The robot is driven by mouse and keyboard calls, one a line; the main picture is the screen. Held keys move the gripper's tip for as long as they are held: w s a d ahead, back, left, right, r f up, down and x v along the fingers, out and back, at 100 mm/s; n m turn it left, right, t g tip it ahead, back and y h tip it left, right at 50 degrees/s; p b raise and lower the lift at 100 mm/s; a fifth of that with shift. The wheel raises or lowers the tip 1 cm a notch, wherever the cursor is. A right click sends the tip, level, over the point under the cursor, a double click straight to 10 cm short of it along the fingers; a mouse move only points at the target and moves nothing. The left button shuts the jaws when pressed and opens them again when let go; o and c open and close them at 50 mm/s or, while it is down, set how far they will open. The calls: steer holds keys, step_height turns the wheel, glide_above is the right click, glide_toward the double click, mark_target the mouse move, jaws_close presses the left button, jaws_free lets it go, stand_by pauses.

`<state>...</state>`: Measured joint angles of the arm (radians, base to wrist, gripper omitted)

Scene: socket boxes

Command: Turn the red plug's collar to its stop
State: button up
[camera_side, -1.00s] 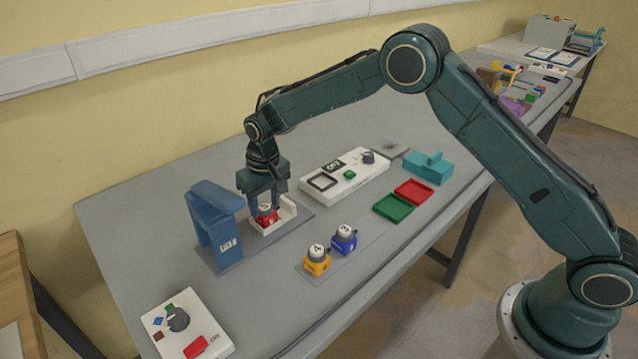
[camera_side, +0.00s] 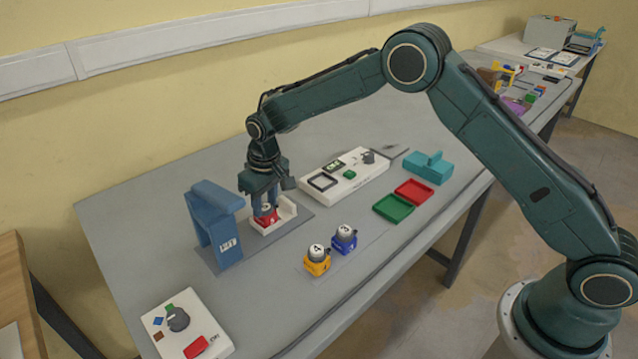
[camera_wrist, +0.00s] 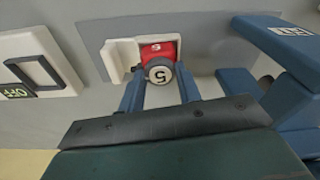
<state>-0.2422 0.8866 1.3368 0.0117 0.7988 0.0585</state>
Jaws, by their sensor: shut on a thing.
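The red plug (camera_side: 265,221) sits in the white socket box (camera_side: 288,213) on a grey base plate. In the wrist view its red body (camera_wrist: 158,50) shows against the white box (camera_wrist: 121,57), with a grey collar (camera_wrist: 160,71) whose white top is marked 5. My gripper (camera_side: 265,205) points down over the plug and is shut on the collar. In the wrist view its blue fingers (camera_wrist: 160,88) lie on both sides of the collar. In the side view the fingers hide most of the collar.
A blue arch-like stand (camera_side: 217,222) is close on the left of my gripper. Yellow (camera_side: 317,262) and blue (camera_side: 344,239) plugs stand in front. A white panel (camera_side: 345,177), green tray (camera_side: 393,208), red tray (camera_side: 414,192) and teal block (camera_side: 428,168) lie to the right.

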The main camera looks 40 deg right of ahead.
stand_by(0.3)
steer(key=shift+n, duration=2)
